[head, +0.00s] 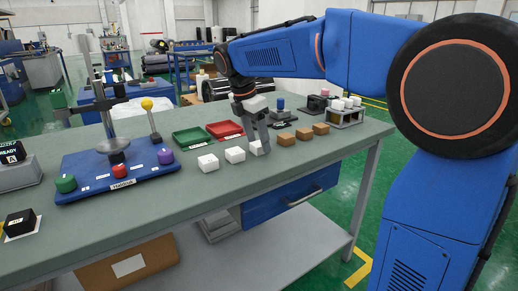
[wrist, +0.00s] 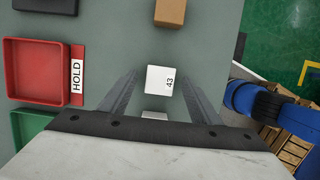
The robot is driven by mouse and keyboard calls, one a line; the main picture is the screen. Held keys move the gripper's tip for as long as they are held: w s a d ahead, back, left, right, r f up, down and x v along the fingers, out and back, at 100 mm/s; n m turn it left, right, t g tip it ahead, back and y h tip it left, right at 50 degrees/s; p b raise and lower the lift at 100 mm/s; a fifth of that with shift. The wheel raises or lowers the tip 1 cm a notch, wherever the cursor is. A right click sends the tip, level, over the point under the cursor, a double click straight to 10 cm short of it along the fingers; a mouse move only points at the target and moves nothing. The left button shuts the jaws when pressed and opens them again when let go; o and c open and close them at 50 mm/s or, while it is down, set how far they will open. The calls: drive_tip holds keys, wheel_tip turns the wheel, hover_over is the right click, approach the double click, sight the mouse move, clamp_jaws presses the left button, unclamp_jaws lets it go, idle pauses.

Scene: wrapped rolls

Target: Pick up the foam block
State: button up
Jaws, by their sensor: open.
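Several small blocks stand in a row on the grey-green workbench (head: 130,215). The white, foam-like ones are a left block (head: 208,163), a middle block (head: 235,155) and a right block (head: 256,148). My gripper (head: 263,143) points down at the right white block, partly hiding it. In the wrist view, this white block, marked 43 (wrist: 158,80), lies between the open fingers of my gripper (wrist: 160,78), with a gap on each side. Another white block (wrist: 155,115) shows partly behind the gripper's edge.
Brown blocks (head: 304,134) continue the row to the right. Red (head: 225,129) and green (head: 192,137) trays lie behind it; the red one is labelled HOLD. A blue press fixture (head: 90,180) stands left. A rack with white pieces (head: 345,117) stands at the far right.

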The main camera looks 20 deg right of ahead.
drive_tip(key=shift+c, duration=0.3)
drive_tip(key=c, duration=1.1)
drive_tip(key=shift+o, duration=0.2)
